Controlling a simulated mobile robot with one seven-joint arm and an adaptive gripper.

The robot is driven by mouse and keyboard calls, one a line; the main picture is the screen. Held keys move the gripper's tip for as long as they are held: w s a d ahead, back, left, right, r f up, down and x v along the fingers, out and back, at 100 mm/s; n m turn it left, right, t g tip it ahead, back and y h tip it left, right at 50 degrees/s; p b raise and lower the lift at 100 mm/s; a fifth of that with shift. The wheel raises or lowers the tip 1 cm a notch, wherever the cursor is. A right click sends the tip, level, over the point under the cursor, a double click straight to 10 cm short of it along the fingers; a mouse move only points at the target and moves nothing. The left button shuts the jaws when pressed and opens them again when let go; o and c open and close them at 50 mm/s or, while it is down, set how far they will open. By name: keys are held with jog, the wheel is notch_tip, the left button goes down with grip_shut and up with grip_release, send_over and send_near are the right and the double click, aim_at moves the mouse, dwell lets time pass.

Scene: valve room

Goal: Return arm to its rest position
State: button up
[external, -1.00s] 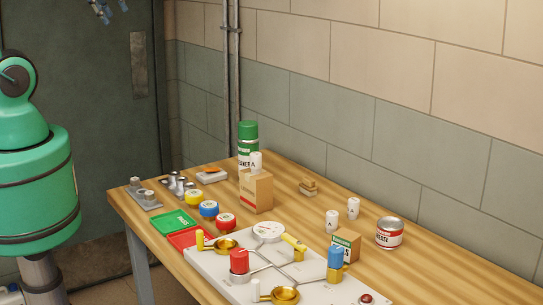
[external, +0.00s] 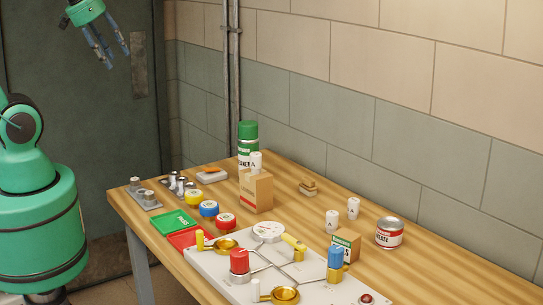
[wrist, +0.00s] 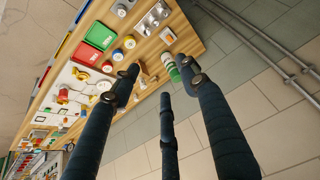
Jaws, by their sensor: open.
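My gripper (external: 104,50) is at the upper left of the external view, in the air in front of the grey door and well above the table's far left end. Its dark fingers are spread, point downward and hold nothing. In the wrist view the fingers of my gripper (wrist: 165,80) are apart, with the table and wall behind them.
The wooden table (external: 290,215) bears a white valve board (external: 215,262), a green spray can (external: 248,140), a cardboard box (external: 257,191), a food can (external: 389,233) and green and red trays. A vertical pipe (external: 231,80) runs up the wall. The air around my gripper looks clear.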

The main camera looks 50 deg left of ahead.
jog(key=shift+f+b, duration=1.4)
jog(key=shift+f, duration=0.6)
jog(key=shift+f, duration=0.1)
